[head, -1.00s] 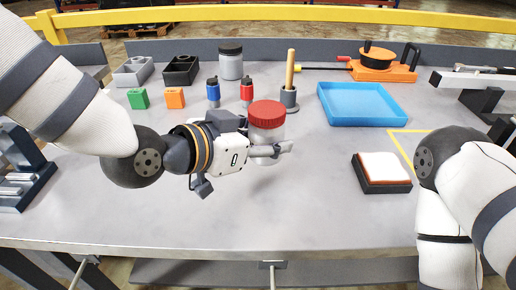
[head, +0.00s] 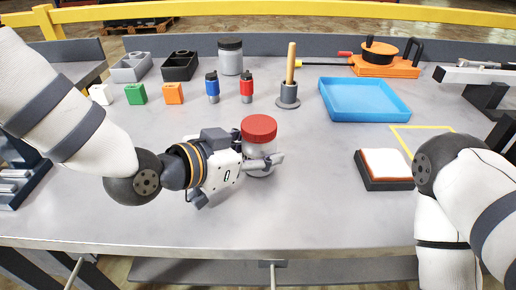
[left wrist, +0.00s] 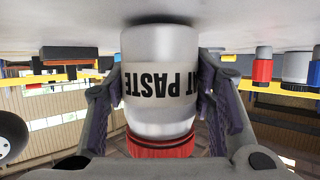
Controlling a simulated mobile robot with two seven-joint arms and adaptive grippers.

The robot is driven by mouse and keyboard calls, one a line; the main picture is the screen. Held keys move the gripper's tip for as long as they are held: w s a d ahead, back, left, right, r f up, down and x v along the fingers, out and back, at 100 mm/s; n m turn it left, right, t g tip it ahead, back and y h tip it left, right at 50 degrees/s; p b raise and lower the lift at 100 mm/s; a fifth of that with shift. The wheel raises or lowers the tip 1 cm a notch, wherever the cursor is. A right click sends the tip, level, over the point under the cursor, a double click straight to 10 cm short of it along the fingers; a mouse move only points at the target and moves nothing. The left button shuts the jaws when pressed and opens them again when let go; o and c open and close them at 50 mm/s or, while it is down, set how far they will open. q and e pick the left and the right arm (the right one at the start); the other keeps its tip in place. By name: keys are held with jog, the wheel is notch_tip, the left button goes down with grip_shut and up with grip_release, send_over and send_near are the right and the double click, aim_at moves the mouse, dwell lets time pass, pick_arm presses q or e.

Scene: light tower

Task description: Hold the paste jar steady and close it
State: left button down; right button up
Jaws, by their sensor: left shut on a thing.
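The paste jar (head: 259,158) is a clear-grey jar with a red lid (head: 260,127) on top, upright near the middle front of the table. My left gripper (head: 262,164) is shut around the jar's body from the left, below the lid. In the left wrist view, which is upside down, the jar (left wrist: 160,50) stands between both fingers with lettering ending in "PASTE" on its side. Its base is at or very close to the table surface. The red lid (left wrist: 160,145) sits over its mouth; how tight it is I cannot tell. My right gripper is out of view.
Behind the jar stand a blue bottle (head: 212,90), a red bottle (head: 247,90), a grey holder with a wooden stick (head: 290,80) and a grey jar (head: 230,58). A blue tray (head: 363,101) and a white-topped pad (head: 385,165) lie to the right. The front middle is clear.

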pick_arm(q)
jog(key=shift+f, duration=0.1)
jog(key=c, duration=0.7)
grip_release()
jog(key=shift+f, duration=0.1)
jog(key=shift+r, duration=0.25)
jog(key=p+v, duration=0.2)
jog(key=v, duration=0.9)
jog(key=shift+a+r, duration=0.1)
jog(key=shift+r, duration=0.2)
jog(key=shift+s+a, duration=0.25)
jog(key=shift+s, duration=0.1)
jog(key=shift+f, duration=0.1)
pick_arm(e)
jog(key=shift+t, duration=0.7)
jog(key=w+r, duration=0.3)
